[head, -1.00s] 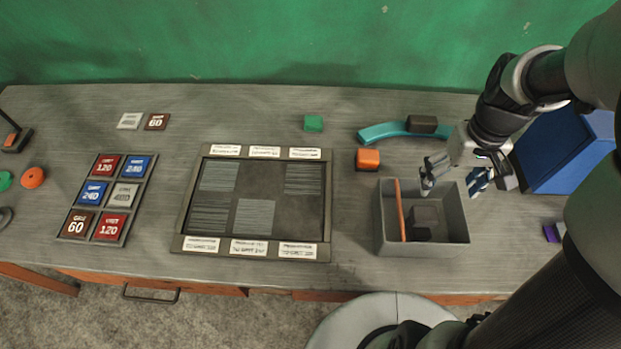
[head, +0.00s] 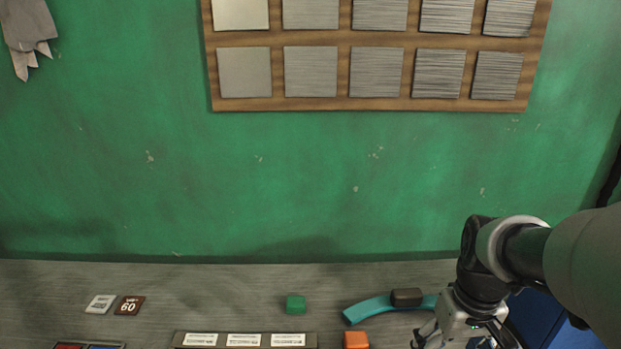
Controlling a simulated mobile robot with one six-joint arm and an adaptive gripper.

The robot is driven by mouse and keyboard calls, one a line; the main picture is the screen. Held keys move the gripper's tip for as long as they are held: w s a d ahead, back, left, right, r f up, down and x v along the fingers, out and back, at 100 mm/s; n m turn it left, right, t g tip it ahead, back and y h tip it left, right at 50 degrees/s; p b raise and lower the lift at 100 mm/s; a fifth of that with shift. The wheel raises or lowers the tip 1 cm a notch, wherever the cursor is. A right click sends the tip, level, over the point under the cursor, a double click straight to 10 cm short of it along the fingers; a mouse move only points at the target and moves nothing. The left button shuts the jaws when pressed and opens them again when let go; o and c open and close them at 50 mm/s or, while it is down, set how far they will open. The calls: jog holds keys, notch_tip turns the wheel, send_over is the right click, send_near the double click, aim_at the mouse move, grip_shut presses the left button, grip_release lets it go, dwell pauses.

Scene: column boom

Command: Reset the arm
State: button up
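My gripper (head: 468,340) is at the lower right in the head view, at the end of my arm above the workbench (head: 230,285). Its fingers run off the bottom edge of the picture, so I cannot see whether they are open or hold anything. It is just right of an orange block (head: 356,340) and in front of a teal curved piece (head: 375,308) with a dark block (head: 407,297) on it.
A green block (head: 296,304) sits on the bench. Grey (head: 101,303) and brown (head: 130,305) grit tiles lie at left. A labelled tray (head: 245,339) shows at the bottom edge. A wooden sample board (head: 365,106) hangs on the green wall (head: 250,190). A blue bin (head: 535,312) stands at right.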

jog(key=s+a+r+t, duration=0.2)
jog(key=s+a+r, duration=0.1)
jog(key=s, duration=0.3)
jog(key=s+a+r+t, duration=0.2)
jog(key=s+a+r, duration=0.1)
jog(key=s+a, duration=0.3)
jog(key=shift+s+a+r, duration=0.15)
jog(key=shift+s+r, duration=0.15)
jog(key=shift+r, duration=0.1)
dwell(1.2)
